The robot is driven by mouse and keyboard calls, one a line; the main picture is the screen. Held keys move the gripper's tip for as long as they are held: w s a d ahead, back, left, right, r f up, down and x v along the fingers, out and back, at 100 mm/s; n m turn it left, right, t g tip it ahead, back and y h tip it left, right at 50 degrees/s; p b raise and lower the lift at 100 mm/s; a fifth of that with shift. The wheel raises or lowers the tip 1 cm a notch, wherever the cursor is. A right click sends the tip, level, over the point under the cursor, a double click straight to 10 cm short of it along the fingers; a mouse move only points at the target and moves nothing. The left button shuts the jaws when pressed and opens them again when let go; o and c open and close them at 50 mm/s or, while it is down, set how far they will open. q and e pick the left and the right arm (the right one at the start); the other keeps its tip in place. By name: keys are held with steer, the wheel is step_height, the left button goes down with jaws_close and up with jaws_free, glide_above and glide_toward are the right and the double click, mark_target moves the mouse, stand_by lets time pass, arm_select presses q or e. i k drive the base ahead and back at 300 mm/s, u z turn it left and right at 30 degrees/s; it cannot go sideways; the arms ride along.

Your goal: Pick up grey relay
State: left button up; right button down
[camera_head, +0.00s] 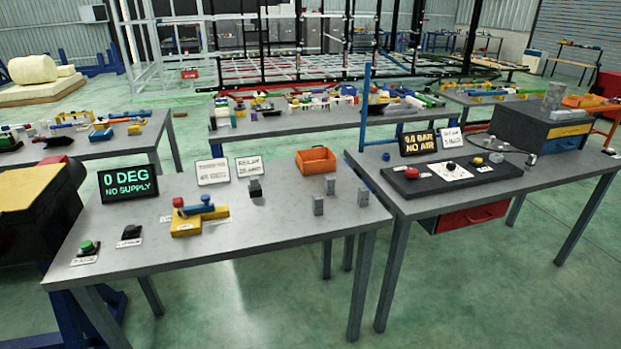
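Three small grey relay-like blocks stand upright on the right part of the near table. One grey relay (330,185) is just in front of the orange bin, another grey relay (363,197) is to its right near the table's right edge, and another grey relay (318,205) is nearer the front edge. A black block (255,191) stands on a white label left of them, below the white relay sign (249,166). Neither of my grippers shows in the head view.
The near table (270,237) also bears an orange bin (315,161), a yellow and blue device (199,216), a "0 DEG NO SUPPLY" display (128,184) and a green button (88,247). Its front right surface is clear. A second table (424,204) stands close on the right.

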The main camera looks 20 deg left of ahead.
mark_target(254, 184)
steer(key=z, duration=0.2)
steer(key=i, duration=0.85)
steer(key=u, duration=0.1)
